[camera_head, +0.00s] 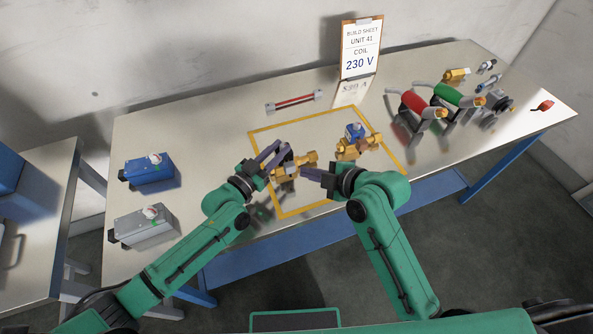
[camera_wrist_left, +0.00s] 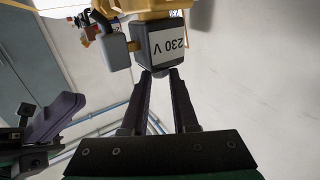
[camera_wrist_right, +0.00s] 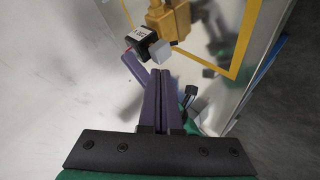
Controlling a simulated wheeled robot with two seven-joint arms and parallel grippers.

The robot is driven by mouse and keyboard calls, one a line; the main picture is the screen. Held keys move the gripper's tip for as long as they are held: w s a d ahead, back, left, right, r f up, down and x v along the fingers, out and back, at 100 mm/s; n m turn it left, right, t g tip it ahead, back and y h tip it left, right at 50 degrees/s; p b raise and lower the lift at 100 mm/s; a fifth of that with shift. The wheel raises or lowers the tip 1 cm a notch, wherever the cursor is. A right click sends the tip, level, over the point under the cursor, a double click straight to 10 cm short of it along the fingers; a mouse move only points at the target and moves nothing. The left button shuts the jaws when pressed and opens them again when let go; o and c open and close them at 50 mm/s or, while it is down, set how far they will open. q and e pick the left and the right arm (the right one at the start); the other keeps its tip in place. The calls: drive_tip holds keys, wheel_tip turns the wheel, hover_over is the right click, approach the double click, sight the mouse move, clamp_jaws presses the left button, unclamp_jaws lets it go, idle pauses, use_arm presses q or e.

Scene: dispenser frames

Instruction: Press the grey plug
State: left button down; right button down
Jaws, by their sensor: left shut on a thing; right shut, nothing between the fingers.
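A brass valve (camera_head: 290,170) stands inside the yellow outline, with a black coil (camera_wrist_left: 160,44) on it, labelled 230 V in the left wrist view. The grey plug (camera_wrist_left: 113,47) sits on the coil's side; it also shows in the right wrist view (camera_wrist_right: 160,50). My left gripper (camera_head: 282,149) is shut on the coil, though its grip is partly hidden. My right gripper (camera_head: 304,171) is shut and empty, its tips (camera_wrist_right: 160,73) just short of the plug with a small gap. The plug is too small to make out in the head view.
A second brass valve with a blue coil (camera_head: 352,137) stands right of mine. A build sheet (camera_head: 361,48) reads 230 V. A blue box (camera_head: 150,174) and a grey box (camera_head: 146,227) are at left. Red and green tools (camera_head: 421,106) stand at right.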

sight(290, 167)
drive_tip(key=s+d+r+g+h, duration=0.1)
drive_tip(key=s+d+r+g, duration=0.2)
drive_tip(key=s+r+g, duration=0.1)
drive_tip(key=shift+s+d+r+n+h, duration=0.2)
drive_tip(key=shift+s+n+h, duration=0.1)
drive_tip(key=shift+h, duration=0.1)
drive_tip(key=shift+w, duration=0.1)
drive_tip(key=x, duration=0.9)
drive_tip(key=w, duration=0.1)
drive_tip(key=w+a, duration=0.1)
drive_tip(key=w, duration=0.1)
drive_tip(key=shift+w+a+f, duration=0.25)
drive_tip(key=shift+a+f, duration=0.05)
drive_tip(key=shift+f, duration=0.1)
drive_tip(key=shift+w+a, duration=0.1)
drive_tip(key=shift+w, duration=0.25)
